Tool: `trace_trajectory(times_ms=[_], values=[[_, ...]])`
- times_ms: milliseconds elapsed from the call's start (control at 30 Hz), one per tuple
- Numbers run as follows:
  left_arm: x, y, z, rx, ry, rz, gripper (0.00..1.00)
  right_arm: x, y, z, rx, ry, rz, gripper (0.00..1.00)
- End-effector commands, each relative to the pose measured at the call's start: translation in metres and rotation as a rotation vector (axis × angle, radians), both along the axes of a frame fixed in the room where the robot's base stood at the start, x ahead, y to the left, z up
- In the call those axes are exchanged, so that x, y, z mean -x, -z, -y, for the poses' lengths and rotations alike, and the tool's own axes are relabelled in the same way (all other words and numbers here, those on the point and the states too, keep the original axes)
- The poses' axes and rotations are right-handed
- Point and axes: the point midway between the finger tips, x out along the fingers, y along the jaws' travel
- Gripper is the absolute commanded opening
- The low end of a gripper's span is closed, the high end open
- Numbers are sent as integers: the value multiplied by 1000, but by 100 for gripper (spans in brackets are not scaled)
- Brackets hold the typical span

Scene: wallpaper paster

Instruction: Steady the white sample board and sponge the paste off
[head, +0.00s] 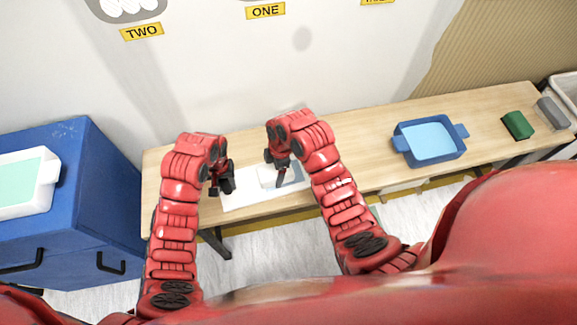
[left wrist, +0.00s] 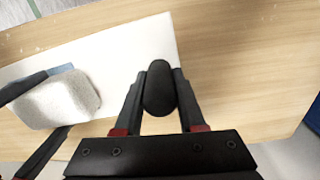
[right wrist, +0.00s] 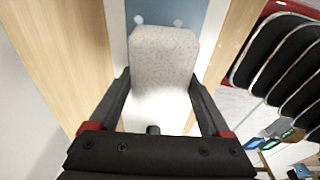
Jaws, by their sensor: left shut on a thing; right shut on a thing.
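The white sample board (head: 240,199) lies flat on the wooden table; it also shows in the left wrist view (left wrist: 130,50). A blue-grey patch (right wrist: 180,12) covers part of it, with two paler spots. My left gripper (head: 224,188) is shut on a black rounded grip (left wrist: 158,88) at the board's left end. My right gripper (head: 280,176) is shut on a pale speckled sponge (right wrist: 164,55), which is over the board beside the blue-grey patch. The left wrist view shows this sponge (left wrist: 58,98) too. I cannot tell whether the sponge touches the board.
A blue tray (head: 402,132) with light-blue contents stands to the right on the table (head: 375,117). A green block (head: 518,125) and a grey block (head: 552,113) lie further right. A blue cabinet (head: 95,180) stands at left, bearing a white tray (head: 52,170). The wall is behind.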

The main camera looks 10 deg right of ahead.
Motion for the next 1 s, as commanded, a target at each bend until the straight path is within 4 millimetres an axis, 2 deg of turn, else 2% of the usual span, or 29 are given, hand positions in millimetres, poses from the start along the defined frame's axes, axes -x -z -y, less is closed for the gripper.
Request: trace_trajectory(times_ms=[100, 300, 367, 433, 800, 1000], values=[[0, 1, 0, 1, 0, -1, 0, 2, 1, -19, -2, -5, -1, 14], [0, 1, 0, 1, 1, -1, 0, 4, 1, -44, -2, -5, -1, 14], [0, 1, 0, 1, 1, -1, 0, 4, -1, -41, 3, -5, 0, 14], [0, 1, 0, 1, 1, -1, 0, 2, -18, -39, 4, -4, 7, 14], [0, 1, 0, 1, 0, 0, 0, 3, -69, -39, 4, -1, 1, 14], [0, 0, 0, 1, 0, 0, 0, 4, -81, -39, 2, 1, 0, 14]])
